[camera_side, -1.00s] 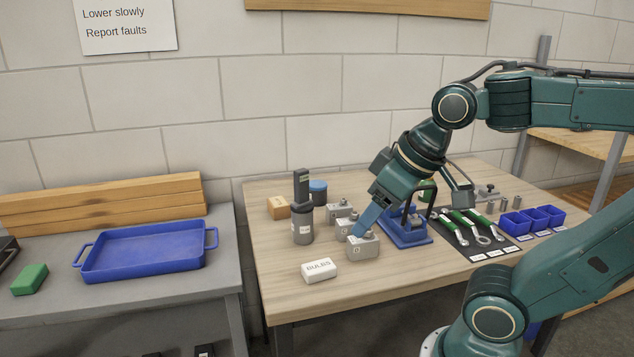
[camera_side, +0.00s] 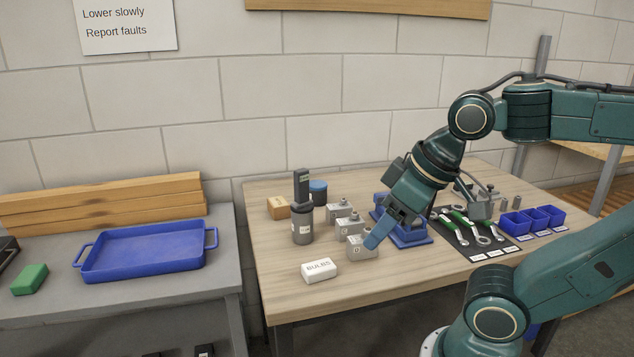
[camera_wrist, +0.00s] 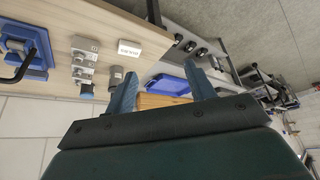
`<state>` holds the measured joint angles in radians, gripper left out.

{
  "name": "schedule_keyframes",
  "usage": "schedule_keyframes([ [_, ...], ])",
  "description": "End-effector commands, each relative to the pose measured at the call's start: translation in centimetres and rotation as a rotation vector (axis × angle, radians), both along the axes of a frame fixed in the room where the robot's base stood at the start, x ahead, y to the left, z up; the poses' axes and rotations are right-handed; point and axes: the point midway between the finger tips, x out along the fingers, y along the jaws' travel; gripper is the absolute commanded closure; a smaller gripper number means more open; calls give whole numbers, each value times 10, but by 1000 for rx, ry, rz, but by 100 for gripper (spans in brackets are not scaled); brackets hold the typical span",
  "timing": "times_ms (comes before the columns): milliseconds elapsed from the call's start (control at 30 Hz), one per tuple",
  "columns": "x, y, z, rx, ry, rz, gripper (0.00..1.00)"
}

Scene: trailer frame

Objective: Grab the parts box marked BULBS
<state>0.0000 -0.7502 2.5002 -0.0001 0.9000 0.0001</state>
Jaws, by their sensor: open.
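The parts box marked BULBS (camera_side: 319,271) is a small white box lying flat near the front left edge of the wooden bench (camera_side: 300,306). It also shows in the wrist view (camera_wrist: 129,49), above and left of the space between my fingers. My gripper (camera_side: 377,236) has blue fingers and is to the right of the box and apart from it, close to the nearest numbered metal block. In the wrist view my gripper (camera_wrist: 160,88) is open, with nothing between its fingers.
Numbered grey metal blocks (camera_side: 361,247) stand between the box and my gripper. A grey canister (camera_side: 302,229) stands behind the box. A blue fixture (camera_side: 410,237) is behind my gripper. A blue tray (camera_side: 145,250) lies on the left table. The bench around the box is clear.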

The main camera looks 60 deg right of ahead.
Motion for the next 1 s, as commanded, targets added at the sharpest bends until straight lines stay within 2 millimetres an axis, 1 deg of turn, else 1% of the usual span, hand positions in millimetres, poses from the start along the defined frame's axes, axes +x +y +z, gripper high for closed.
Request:
schedule_keyframes([
  [300, 0, 0, 0, 0, 0, 0, 46],
  [367, 0, 0, 0, 0, 0, 0, 34],
  [767, 2, -1, 0, -6, 5, 8, 34],
  [867, 7, -2, 0, -16, 18, 29, 34],
  [1000, 19, -6, -1, -42, 49, 83, 34],
])
